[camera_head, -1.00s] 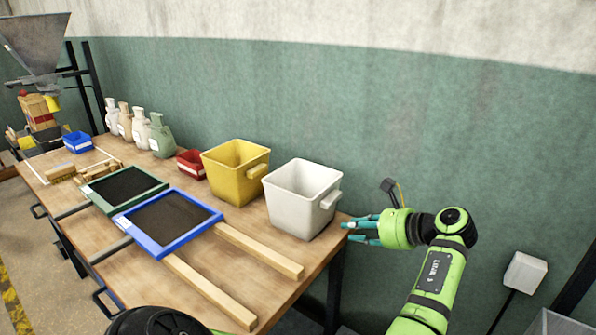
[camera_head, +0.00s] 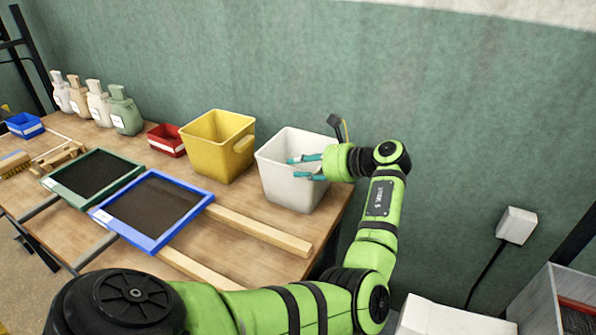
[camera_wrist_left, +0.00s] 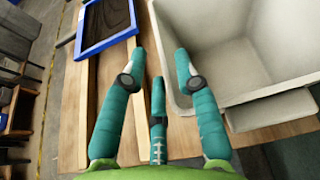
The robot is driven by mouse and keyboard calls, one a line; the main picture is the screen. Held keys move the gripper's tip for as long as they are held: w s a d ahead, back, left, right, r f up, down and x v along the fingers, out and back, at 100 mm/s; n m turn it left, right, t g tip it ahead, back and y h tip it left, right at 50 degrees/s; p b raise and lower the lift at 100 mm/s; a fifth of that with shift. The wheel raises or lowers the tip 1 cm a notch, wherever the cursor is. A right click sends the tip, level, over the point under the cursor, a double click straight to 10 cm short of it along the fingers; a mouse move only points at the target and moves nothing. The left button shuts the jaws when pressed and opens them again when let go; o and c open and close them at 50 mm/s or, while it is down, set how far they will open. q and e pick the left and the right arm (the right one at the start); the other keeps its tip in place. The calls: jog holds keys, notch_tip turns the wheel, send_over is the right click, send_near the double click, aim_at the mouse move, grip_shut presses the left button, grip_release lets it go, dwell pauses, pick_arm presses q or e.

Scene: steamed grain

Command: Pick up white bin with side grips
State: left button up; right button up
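The white bin with side grips (camera_head: 277,182) stands upright on the wooden table (camera_head: 240,245) near its right end. In the head view my left gripper (camera_head: 291,168) reaches in from the bin's right, its teal fingers in front of that side and hiding the right grip. In the left wrist view the gripper (camera_wrist_left: 159,60) is open, with its fingers spread. The bin (camera_wrist_left: 236,48) fills the right of that view, and a ledge-like side grip (camera_wrist_left: 270,108) juts towards me. One finger overlaps the bin's rim; I cannot tell whether it touches. My right gripper is not in view.
A yellow bin (camera_head: 212,150) stands close left of the white bin, with a red bin (camera_head: 166,139) beyond. A blue-framed tray (camera_head: 155,207) and wooden rails (camera_head: 258,230) lie in front. The green wall (camera_head: 270,60) is behind. A white box (camera_head: 516,225) is at the right.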

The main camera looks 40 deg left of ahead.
aim_at(285, 166)
pick_arm(q)
jog(key=p+x, duration=0.1)
jog(key=x, duration=0.4)
jog(key=shift+w+a+f, duration=0.1)
jog(key=shift+a+f, duration=0.15)
jog(key=shift+a, duration=0.05)
jog(key=shift+d, duration=0.1)
grip_shut()
jog(key=shift+r, duration=0.1)
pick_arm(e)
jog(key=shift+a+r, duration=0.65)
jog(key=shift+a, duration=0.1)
